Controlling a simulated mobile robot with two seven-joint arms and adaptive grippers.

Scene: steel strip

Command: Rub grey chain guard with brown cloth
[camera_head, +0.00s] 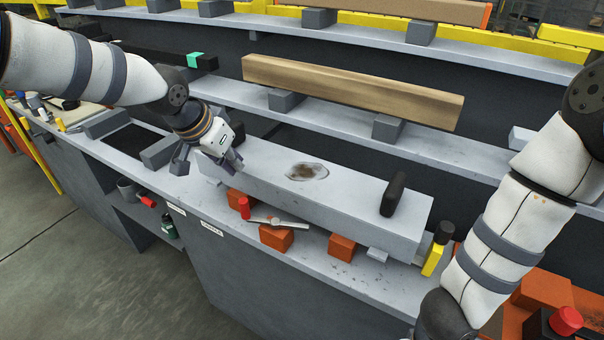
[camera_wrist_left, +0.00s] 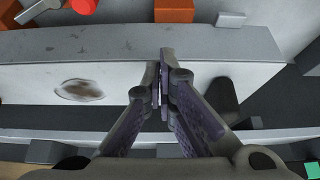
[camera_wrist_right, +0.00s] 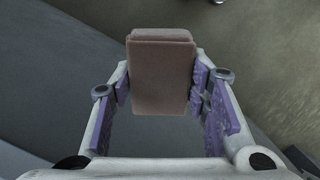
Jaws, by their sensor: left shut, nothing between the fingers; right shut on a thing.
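The grey chain guard (camera_head: 350,205) is a long grey block lying on the bench, with a brown-grey stain (camera_head: 308,172) on its top. In the left wrist view the stain (camera_wrist_left: 78,90) shows left of my fingers. My left gripper (camera_head: 232,166) is shut and empty, over the guard's left end; its fingertips (camera_wrist_left: 163,60) meet in the left wrist view. My right gripper (camera_wrist_right: 160,88) is shut on the brown cloth (camera_wrist_right: 162,75), a folded brown pad. It hangs over dark floor, away from the guard. In the head view the right gripper and cloth are out of sight.
Orange blocks (camera_head: 276,237), a red-ended tool (camera_head: 280,222) and a yellow-and-black item (camera_head: 437,250) are along the front. A wooden beam (camera_head: 350,90) lies on the shelf behind.

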